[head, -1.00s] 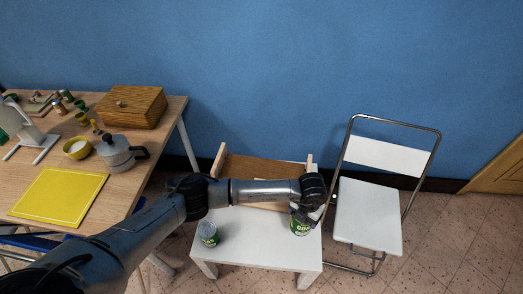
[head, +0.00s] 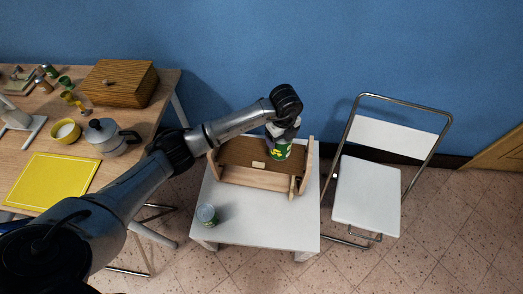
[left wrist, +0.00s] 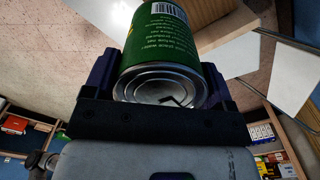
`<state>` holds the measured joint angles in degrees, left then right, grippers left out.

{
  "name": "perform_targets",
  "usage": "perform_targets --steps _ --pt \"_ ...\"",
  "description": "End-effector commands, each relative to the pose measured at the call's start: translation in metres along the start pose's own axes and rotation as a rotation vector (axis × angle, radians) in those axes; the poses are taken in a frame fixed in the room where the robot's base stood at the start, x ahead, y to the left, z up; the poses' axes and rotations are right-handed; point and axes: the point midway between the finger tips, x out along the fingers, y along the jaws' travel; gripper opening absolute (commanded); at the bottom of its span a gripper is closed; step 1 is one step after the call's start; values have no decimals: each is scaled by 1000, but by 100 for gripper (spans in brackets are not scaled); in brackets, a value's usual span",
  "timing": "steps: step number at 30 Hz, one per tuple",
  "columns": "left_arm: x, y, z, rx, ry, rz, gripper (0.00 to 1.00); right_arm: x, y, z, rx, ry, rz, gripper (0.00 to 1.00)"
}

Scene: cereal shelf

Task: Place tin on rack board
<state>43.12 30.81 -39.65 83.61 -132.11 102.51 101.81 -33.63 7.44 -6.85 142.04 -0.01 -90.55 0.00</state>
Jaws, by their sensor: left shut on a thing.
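My left gripper (head: 283,130) is shut on a green tin (head: 281,150) and holds it over the right part of the wooden rack (head: 262,176). The rack stands on a small white table and has a brown board (head: 240,153) between two upright side panels. Whether the tin touches the board cannot be told. In the left wrist view, the green tin (left wrist: 160,42) sits between the dark fingers, its metal end facing the camera, with light wood (left wrist: 215,25) beside it. My right gripper is not in view.
A second tin (head: 206,215) stands on the white table (head: 260,225) at its front left. A folding chair (head: 375,185) is to the right. A wooden table (head: 112,165) at left carries a moka pot (head: 106,137), a bowl and a wooden box.

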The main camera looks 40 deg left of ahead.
Motion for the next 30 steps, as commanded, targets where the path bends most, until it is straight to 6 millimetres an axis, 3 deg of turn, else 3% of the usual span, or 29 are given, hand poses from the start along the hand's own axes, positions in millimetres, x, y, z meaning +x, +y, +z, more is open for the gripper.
perform_targets --steps 5,18,24,30 --pt "8 4 12 -51 -1 0 38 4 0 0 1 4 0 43" --pt "57 34 88 -55 -1 -1 38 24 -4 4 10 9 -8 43" --pt "67 40 105 -52 -1 -2 38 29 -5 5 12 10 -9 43" --pt "71 42 110 -51 -1 -3 38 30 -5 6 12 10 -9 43"
